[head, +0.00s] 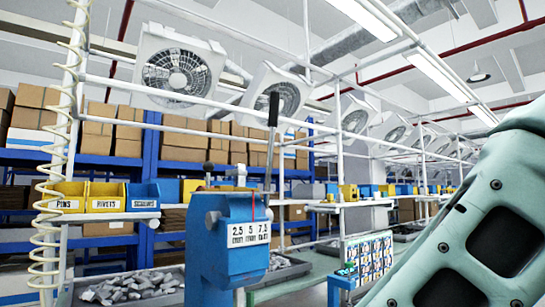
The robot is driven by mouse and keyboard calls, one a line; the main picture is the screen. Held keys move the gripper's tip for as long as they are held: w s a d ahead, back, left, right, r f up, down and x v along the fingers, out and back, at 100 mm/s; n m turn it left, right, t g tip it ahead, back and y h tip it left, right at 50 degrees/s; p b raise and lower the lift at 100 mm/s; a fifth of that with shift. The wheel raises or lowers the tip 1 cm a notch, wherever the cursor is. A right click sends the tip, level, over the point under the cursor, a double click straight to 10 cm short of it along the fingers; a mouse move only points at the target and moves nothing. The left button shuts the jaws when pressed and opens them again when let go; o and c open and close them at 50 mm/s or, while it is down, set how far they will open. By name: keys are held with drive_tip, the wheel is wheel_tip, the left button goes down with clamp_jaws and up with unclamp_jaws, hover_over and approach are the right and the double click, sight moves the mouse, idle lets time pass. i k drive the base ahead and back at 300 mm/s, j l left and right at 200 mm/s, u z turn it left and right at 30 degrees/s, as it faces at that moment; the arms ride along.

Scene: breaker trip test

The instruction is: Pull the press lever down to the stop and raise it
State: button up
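The press (232,238) is a blue machine a little left of the lower middle in the head view. A white label on its front carries numbers, among them 2.5, 5 and 7.5, with a thin red line above it. The press lever (273,108) has a long black grip on a thin rod, which runs down to the right side of the press head. The lever stands nearly upright, raised well above the press. My gripper is out of the frame. A pale green link of my own arm fills the lower right and hides what is behind it.
Bins (106,196) labelled pins, rivets and a third word line a rail at left. Trays of grey metal parts (132,287) lie beside the press. A board of small cards (368,260) stands to its right. A coiled cream hose (52,160) hangs at left.

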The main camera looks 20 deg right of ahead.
sight(275, 97)
drive_tip(key=i+j, duration=0.1)
drive_tip(key=i, duration=0.35)
drive_tip(key=i+j, duration=0.15)
drive_tip(key=i, duration=0.3)
